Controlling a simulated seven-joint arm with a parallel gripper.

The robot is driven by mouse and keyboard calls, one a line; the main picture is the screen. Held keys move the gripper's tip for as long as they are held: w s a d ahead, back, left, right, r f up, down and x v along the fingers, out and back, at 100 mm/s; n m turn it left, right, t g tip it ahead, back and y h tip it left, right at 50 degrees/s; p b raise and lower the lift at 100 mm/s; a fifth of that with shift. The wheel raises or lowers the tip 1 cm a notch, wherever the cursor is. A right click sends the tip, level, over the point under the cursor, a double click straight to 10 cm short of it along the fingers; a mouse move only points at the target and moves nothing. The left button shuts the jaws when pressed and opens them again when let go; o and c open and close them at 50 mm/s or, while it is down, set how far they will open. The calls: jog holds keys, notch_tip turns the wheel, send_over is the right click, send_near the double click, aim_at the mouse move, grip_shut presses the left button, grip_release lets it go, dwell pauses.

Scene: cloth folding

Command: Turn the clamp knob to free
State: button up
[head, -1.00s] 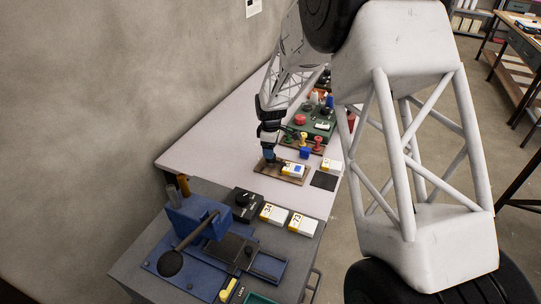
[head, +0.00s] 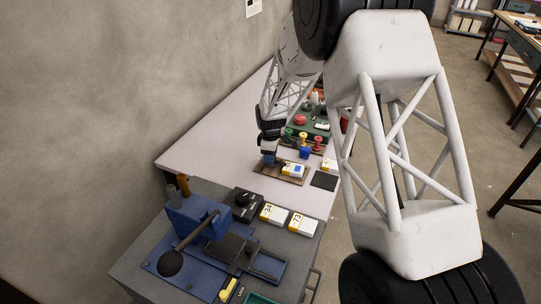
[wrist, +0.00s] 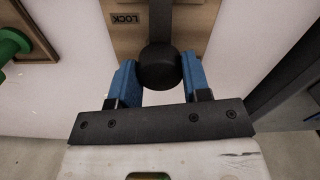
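The clamp knob (wrist: 159,68) is a dark round ball at the end of a dark flat lever (wrist: 160,22) in the wrist view. The lever lies over a wooden board, beside an upside-down LOCK label (wrist: 126,19). My gripper (wrist: 160,80) has one blue finger on each side of the knob, with no clear gap showing. In the head view my gripper (head: 269,160) points down at the left part of the wooden board (head: 295,180). The knob is hidden there behind my gripper. A white and yellow block (head: 292,171) sits on the board, right of my gripper.
A blue press (head: 200,220) with a black-balled lever stands on the grey bench in front. Two numbered blocks (head: 273,213) lie near it. Red, yellow and green pegs (head: 303,138) stand behind the board. A black square (head: 324,180) lies to its right. The table's left is clear.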

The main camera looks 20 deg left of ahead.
jog(key=shift+c, duration=0.9)
jog(key=shift+m, duration=0.3)
jog(key=m, duration=0.7)
jog(key=shift+m, duration=0.4)
jog(key=m, duration=0.5)
jog(key=shift+m, duration=0.3)
jog(key=shift+w+m, duration=0.1)
jog(key=shift+m, duration=1.9)
